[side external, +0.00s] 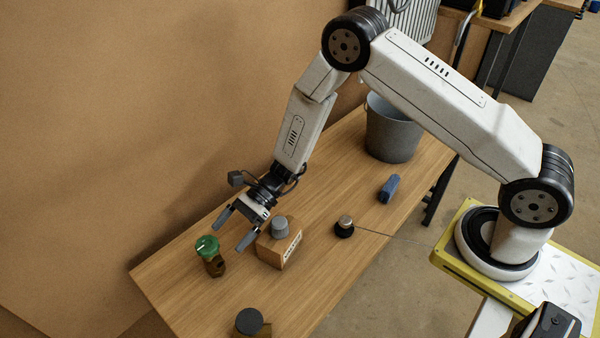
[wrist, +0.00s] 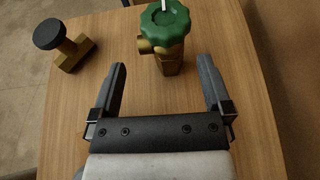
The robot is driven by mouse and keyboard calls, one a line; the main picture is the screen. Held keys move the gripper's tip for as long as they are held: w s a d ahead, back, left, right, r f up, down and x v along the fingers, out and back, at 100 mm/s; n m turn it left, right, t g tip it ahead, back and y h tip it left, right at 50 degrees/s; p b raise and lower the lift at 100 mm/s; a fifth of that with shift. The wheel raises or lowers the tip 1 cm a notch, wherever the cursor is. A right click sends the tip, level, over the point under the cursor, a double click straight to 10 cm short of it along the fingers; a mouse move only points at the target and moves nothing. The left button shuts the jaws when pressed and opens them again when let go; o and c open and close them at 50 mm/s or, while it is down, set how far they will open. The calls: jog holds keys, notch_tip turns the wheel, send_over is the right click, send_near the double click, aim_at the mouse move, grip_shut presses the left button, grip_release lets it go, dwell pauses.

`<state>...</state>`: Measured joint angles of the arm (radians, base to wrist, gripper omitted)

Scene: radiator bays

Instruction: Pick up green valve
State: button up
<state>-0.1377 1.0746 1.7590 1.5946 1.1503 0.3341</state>
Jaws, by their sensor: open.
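The green valve (side external: 208,250) stands upright near the far left end of the wooden table, with a round green handwheel on a brass body. In the wrist view the green valve (wrist: 166,30) is ahead of the fingers, around the middle of the gap between them. My gripper (side external: 235,227) is open and empty, to the right of the valve in the side view and apart from it. In the wrist view both fingers of my gripper (wrist: 164,78) show, spread wide, with bare table between them.
A brass valve with a black cap (side external: 249,322) stands at the front edge; it also shows in the wrist view (wrist: 64,44). A cardboard box (side external: 279,248) with a grey knob is close beside my gripper. A black-based knob (side external: 344,228), a blue item (side external: 389,188) and a grey bucket (side external: 391,130) stand farther right.

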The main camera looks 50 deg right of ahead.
aim_at(214, 252)
jog(key=shift+a+f, duration=0.15)
jog(key=shift+a, duration=0.15)
jog(key=shift+x, duration=2.55)
grip_shut()
